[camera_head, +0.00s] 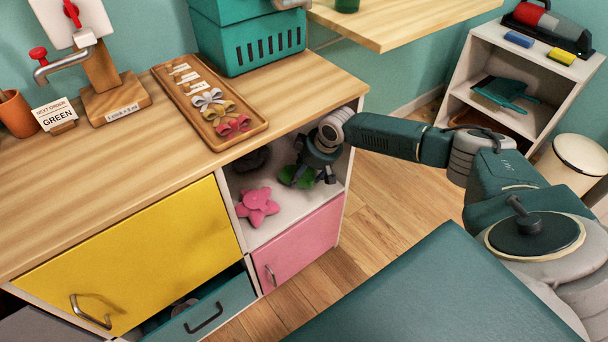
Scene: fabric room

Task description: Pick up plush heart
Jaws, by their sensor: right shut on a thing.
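A green plush (296,177) is in the open cubby under the wooden counter, at its right side. Its outline is partly hidden, so I cannot clearly make out a heart shape. My right gripper (310,172) reaches into the cubby from the right and is shut on the green plush. A pink star-shaped plush (257,206) lies on the cubby floor to the left, apart from the gripper. A dark object (250,160) sits in shadow behind it. My left gripper is not in view.
The wooden counter (130,170) overhangs the cubby and holds a tray (222,144) of bows. A yellow door (135,260) is left of the cubby and a pink door (300,243) below. A teal drawer (195,310) stands partly open. Wooden floor (385,205) is clear to the right.

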